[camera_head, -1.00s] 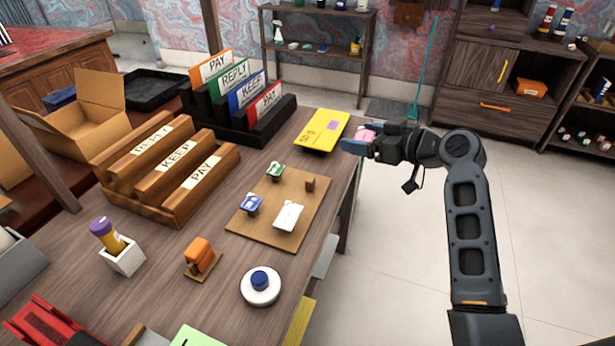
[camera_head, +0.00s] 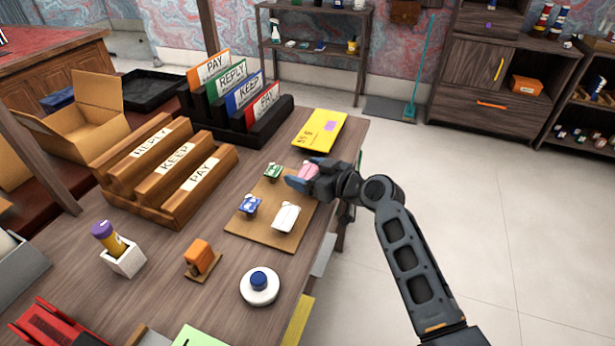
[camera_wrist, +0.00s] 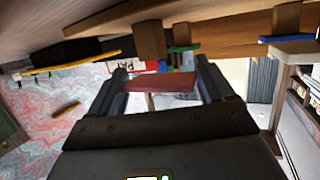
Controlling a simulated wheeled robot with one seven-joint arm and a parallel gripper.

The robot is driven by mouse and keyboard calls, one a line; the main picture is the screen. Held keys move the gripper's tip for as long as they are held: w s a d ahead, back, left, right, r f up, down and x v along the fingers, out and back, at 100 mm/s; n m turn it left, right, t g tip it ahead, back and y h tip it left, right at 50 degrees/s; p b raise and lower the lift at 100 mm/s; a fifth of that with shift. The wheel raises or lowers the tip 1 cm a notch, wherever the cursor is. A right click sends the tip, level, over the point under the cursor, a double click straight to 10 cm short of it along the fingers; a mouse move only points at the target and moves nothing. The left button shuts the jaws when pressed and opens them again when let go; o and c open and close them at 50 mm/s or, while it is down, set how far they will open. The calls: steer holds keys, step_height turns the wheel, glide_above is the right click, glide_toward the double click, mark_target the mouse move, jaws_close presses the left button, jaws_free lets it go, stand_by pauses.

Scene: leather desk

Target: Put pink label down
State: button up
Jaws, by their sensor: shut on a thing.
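My gripper (camera_head: 298,174) is shut on the pink label (camera_head: 308,169), a small pink piece, above the back right corner of the brown board (camera_head: 245,226). The board carries a green piece (camera_head: 272,171), a blue piece (camera_head: 250,204) and a white piece (camera_head: 286,217). My gripper and arm hide the board's back right part. I cannot tell whether the pink label touches the board. In the wrist view the two fingers (camera_wrist: 163,82) stand apart, with the board (camera_wrist: 115,17) near the top edge.
A yellow envelope (camera_head: 312,137) lies behind my gripper. A dark sorter (camera_head: 265,128) and a wooden rack (camera_head: 217,185) stand to the left. An orange stamp (camera_head: 199,254) and a white round pot (camera_head: 260,290) are nearer. The table's right edge runs under my arm.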

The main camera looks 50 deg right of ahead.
steer(key=shift+f, duration=0.85)
steer(key=shift+f+b, duration=0.25)
steer(key=shift+b, duration=0.15)
steer(key=o, duration=0.9)
steer(key=shift+r, duration=0.1)
steer(key=shift+c, duration=0.2)
steer(key=shift+r+p, duration=0.1)
steer(key=shift+p, duration=0.45)
